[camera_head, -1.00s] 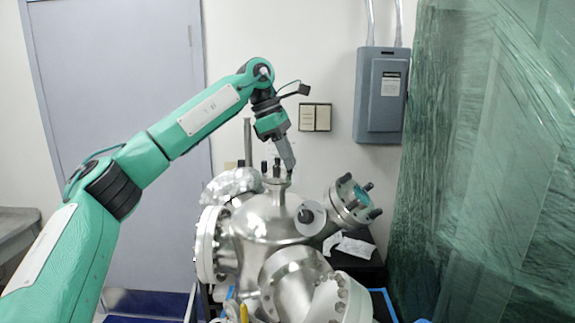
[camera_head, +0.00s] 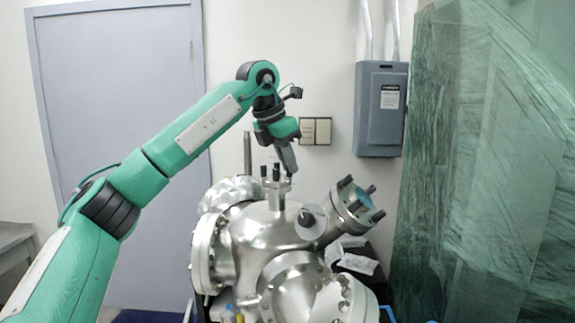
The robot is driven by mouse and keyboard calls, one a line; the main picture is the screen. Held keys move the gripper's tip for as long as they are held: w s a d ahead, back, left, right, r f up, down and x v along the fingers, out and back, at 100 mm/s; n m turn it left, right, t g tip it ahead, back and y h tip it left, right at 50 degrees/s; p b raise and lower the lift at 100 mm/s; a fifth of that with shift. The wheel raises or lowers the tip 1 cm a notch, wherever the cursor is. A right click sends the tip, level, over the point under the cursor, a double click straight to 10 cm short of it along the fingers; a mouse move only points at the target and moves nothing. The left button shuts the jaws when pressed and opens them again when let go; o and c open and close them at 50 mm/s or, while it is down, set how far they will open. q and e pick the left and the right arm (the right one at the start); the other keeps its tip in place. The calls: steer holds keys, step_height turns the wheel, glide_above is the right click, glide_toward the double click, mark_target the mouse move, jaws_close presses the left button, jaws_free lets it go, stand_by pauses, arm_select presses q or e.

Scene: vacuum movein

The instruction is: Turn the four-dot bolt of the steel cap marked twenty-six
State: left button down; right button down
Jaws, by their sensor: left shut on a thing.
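A round steel vacuum chamber (camera_head: 268,222) stands in the middle with several flanged ports. A small top port (camera_head: 278,186) carries several dark upright bolts (camera_head: 265,171). An angled port (camera_head: 352,208) at the right also has dark bolts around its rim. My left gripper (camera_head: 291,170) points down at the top port from above and is shut on one of its bolts, which the fingers mostly hide. The mark twenty-six and the dots on the bolts are too small to read. My right gripper is not in view.
A grey electrical box (camera_head: 381,110) hangs on the back wall. Green plastic sheeting (camera_head: 485,170) fills the right side. A grey door (camera_head: 120,90) is behind my left arm. Crumpled white paper (camera_head: 355,260) lies right of the chamber.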

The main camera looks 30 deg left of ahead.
arm_select(q)
steer(key=shift+n, duration=0.4)
steer(key=c, duration=1.4)
jaws_free()
steer(key=shift+c, duration=0.2)
steer(key=b+v, duration=0.2)
steer(key=v, duration=1.2)
steer(key=shift+d, duration=0.2)
steer(key=shift+s+f, duration=0.15)
steer(key=shift+f, duration=0.05)
